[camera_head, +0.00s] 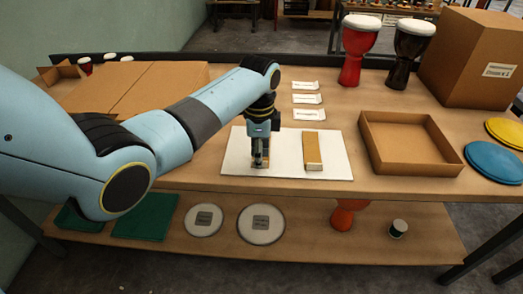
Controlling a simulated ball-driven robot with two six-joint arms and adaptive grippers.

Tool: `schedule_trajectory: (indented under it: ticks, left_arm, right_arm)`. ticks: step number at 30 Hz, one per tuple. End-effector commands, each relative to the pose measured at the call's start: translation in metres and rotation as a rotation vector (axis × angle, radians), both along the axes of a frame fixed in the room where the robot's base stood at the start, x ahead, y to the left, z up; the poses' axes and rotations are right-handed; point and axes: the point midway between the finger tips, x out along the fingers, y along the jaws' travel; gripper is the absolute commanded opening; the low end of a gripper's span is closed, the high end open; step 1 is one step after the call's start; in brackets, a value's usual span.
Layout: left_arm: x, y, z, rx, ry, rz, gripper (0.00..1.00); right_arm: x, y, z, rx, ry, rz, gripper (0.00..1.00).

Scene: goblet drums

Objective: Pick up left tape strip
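A white board (283,172) lies on the table near its front edge. My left gripper (260,163) points down over the left part of this board. A small tan piece, perhaps the left tape strip (260,171), shows at its fingertips; the gripper hides most of it. I cannot tell whether the fingers are closed on it. A tan and brown strip-shaped block (312,150) lies on the right part of the board, apart from the gripper. My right gripper is not in view.
An open cardboard tray (447,166) stands right of the board. Behind are white labelled packets (307,99), a red goblet drum (355,52), a black goblet drum (406,56) and a large carton (470,62). Yellow and blue discs (493,163) lie at the right edge. Flattened cardboard (150,85) lies left.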

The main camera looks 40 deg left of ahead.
Motion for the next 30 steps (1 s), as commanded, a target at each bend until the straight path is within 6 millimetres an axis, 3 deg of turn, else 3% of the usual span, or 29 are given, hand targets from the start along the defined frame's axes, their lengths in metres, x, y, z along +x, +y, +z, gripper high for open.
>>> schedule_trajectory:
  ticks: [3,11,18,30]
  left_arm:
    - [0.001,0.0,-0.014,-0.001,-0.001,0.0,0.31]
    - [0.001,0.0,-0.017,0.0,-0.002,0.0,0.31]
    - [0.001,0.0,-0.017,0.0,-0.002,0.0,0.01]
    - [0.001,0.0,-0.015,0.001,-0.003,0.001,0.0]
  right_arm:
    - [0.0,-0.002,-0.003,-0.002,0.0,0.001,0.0]
    - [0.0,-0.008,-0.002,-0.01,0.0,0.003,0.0]
    - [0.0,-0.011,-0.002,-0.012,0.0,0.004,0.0]
    - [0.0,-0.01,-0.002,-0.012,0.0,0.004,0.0]
